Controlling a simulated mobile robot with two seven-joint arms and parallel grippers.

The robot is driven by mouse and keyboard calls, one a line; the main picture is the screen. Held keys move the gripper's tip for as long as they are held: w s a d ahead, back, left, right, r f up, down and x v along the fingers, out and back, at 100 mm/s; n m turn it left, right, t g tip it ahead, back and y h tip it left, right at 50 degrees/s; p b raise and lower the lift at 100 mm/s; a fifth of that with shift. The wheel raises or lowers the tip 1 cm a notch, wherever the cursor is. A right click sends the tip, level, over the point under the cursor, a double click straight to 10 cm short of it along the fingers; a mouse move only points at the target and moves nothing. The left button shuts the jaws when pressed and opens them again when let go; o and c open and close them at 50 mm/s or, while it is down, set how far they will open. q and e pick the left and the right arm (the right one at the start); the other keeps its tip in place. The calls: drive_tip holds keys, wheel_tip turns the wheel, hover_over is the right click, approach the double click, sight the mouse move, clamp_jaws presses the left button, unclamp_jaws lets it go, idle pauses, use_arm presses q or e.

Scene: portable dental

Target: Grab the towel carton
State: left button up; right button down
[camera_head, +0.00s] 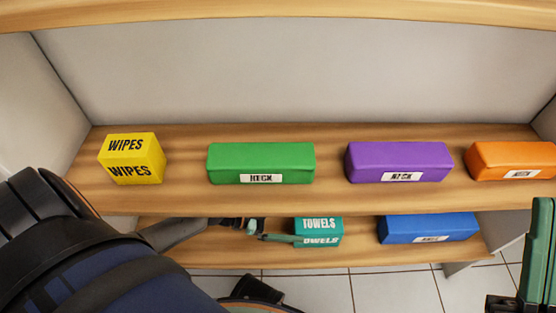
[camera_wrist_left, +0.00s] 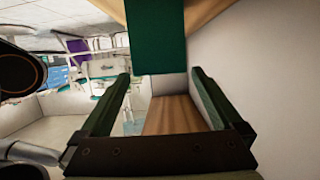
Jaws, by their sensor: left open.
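The teal towel carton (camera_head: 318,225), with "TOWELS" lettering, sits on the lower shelf in the head view, partly under the upper shelf's front edge. My left gripper (camera_head: 276,231) reaches in from the left, just left of the carton. One finger overlaps the carton's left side in the picture; I cannot tell whether it touches. In the left wrist view the carton (camera_wrist_left: 158,38) shows as a dark teal block beyond the open fingertips of my left gripper (camera_wrist_left: 160,74), roughly centred between them. Part of my right gripper (camera_head: 538,255) shows at the right edge; its opening is not clear.
A blue box (camera_head: 430,229) lies right of the carton on the lower shelf. The upper shelf (camera_head: 330,196) holds a yellow wipes box (camera_head: 132,160) and green (camera_head: 262,160), purple (camera_head: 398,160) and orange (camera_head: 512,158) boxes. Its front edge is close above my left gripper.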

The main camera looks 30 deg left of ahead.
sight(314, 223)
use_arm(q)
drive_tip(key=b+x, duration=0.2)
drive_tip(key=x, duration=0.4)
drive_tip(key=shift+f, duration=0.15)
drive_tip(key=shift+x, duration=0.75)
use_arm(e)
drive_tip(key=shift+w+a+f, duration=0.1)
drive_tip(key=shift+f, duration=0.8)
drive_tip(key=shift+w+a+f, duration=0.1)
drive_tip(key=shift+f, duration=0.75)
